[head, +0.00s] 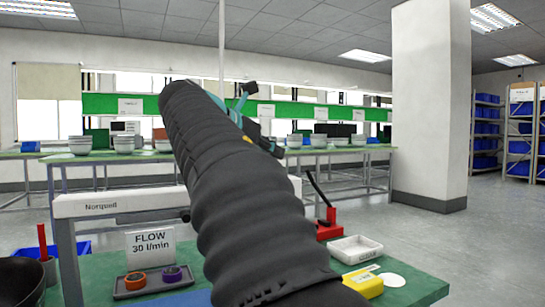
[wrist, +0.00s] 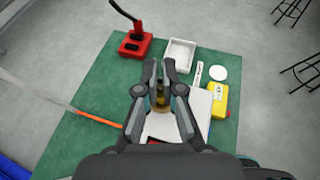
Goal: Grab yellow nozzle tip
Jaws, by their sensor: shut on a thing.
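In the wrist view my gripper (wrist: 161,68) is closed over the green mat, its two fingers close together. A small yellow-brown piece, which looks like the yellow nozzle tip (wrist: 160,97), shows between the fingers. The fingers hide its sides, and its exact shape is hard to make out. In the head view my dark ribbed arm covers the middle of the picture, and the held piece cannot be seen there.
The green mat (wrist: 95,75) bears a red lever device (wrist: 135,46), a white tray (wrist: 180,54), a white disc (wrist: 227,67) and a yellow box (wrist: 219,99). A dark tray (head: 130,291) holds an orange ring (head: 135,281) and a purple ring (head: 171,273) by a FLOW sign (head: 150,244).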

